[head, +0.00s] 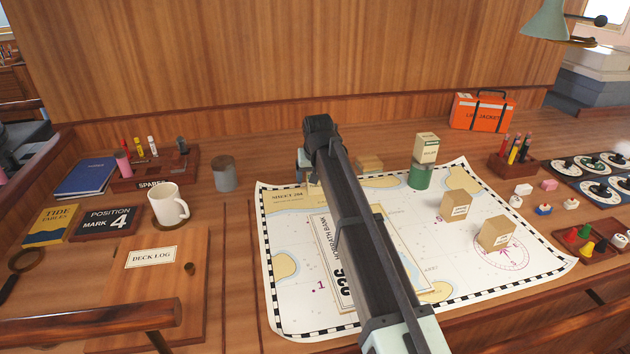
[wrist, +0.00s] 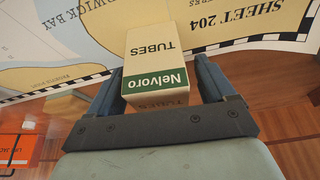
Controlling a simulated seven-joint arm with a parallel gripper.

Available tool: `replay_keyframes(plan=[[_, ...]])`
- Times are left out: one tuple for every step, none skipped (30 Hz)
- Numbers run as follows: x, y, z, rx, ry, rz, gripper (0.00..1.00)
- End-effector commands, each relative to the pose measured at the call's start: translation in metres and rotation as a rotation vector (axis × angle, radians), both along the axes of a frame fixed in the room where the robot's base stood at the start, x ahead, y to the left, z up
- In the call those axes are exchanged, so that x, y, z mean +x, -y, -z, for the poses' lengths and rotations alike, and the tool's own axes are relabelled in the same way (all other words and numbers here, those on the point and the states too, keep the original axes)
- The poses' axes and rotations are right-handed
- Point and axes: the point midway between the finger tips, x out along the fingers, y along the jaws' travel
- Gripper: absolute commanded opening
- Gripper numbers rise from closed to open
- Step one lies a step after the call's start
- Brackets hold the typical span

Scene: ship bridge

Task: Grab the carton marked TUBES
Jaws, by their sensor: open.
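The carton marked TUBES (wrist: 155,58), cream with a green band reading Nelvoro, shows in the wrist view between the two fingers of my gripper (wrist: 158,85). The fingers are open, one on each side of it; I cannot tell whether either touches it.
Another cream-and-green carton (head: 427,147) stands on a green can (head: 421,177). Brown boxes (head: 455,205) (head: 495,233) sit on the chart (head: 400,200); another (head: 369,164) is at its back edge. A grey canister (head: 224,174) and a mug (head: 168,203) stand left.

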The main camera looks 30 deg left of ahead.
Motion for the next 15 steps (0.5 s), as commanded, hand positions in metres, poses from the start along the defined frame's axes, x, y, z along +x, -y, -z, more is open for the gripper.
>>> replay_keyframes(plan=[[0.0004, -0.0002, 0.0012, 0.0, 0.0, 0.0, 0.83], [0.0004, -0.0002, 0.0013, 0.0, 0.0, 0.0, 0.83], [0.0003, -0.0002, 0.0011, 0.0, 0.0, 0.0, 0.83], [0.0003, -0.0001, 0.0011, 0.0, 0.0, 0.0, 0.83], [0.0004, -0.0001, 0.0011, 0.0, 0.0, 0.0, 0.83], [0.0004, 0.0, 0.001, 0.0, 0.0, 0.0, 0.82], [0.0004, 0.0, 0.001, 0.0, 0.0, 0.0, 0.79], [0.0003, 0.0, 0.0009, 0.0, 0.0, 0.0, 0.76], [0.0003, 0.0, 0.0009, 0.0, 0.0, 0.0, 0.72], [0.0003, 0.0, 0.0009, 0.0, 0.0, 0.0, 0.7], [0.0003, 0.0, 0.0009, 0.0, 0.0, 0.0, 0.67], [0.0003, 0.0, 0.0009, 0.0, 0.0, 0.0, 0.63], [0.0003, 0.0, 0.0009, 0.0, 0.0, 0.0, 0.6], [0.0003, 0.0, 0.0009, 0.0, 0.0, 0.0, 0.57], [0.0003, 0.0, 0.0008, 0.0, 0.0, 0.001, 0.53]])
